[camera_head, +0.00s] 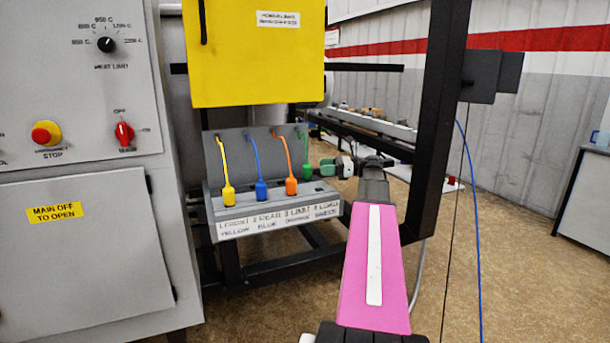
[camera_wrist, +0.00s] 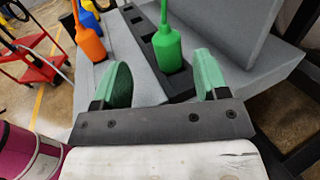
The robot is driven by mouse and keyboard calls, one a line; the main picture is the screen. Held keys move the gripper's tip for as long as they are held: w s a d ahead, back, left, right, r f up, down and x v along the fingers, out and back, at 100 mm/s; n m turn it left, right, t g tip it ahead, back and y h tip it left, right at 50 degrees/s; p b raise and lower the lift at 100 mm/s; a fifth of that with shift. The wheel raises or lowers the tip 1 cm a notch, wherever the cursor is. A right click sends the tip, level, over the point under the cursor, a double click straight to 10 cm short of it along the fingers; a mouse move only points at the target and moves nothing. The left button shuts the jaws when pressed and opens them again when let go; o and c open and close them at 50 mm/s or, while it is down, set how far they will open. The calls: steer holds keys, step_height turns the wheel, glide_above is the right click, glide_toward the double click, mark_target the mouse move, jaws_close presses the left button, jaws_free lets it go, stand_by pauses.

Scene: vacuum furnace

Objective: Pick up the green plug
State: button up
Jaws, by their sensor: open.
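The green plug (camera_head: 306,169) stands upright at the right end of the row on the grey sloped panel (camera_head: 222,212), its green cord running up behind it. In the wrist view the green plug (camera_wrist: 168,46) stands in a dark slotted strip (camera_wrist: 143,27). My gripper (camera_head: 337,166) is just right of the plug in the head view. In the wrist view my gripper (camera_wrist: 162,80) is open, its two green finger pads apart and empty. The plug shows beyond them, between their lines and a little nearer the right one. No contact shows.
An orange plug (camera_head: 291,186), a blue plug (camera_head: 261,189) and a yellow plug (camera_head: 228,194) stand left of the green one. A yellow box (camera_head: 254,60) hangs above the panel. A black upright post (camera_head: 432,120) rises close right of my arm.

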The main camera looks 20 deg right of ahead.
mark_target(307, 165)
steer(key=shift+w+x, duration=0.15)
steer(key=shift+x, duration=1.6)
steer(key=shift+w+x, duration=0.2)
steer(key=shift+x, duration=1.55)
steer(key=shift+d, duration=0.15)
steer(key=c, duration=1)
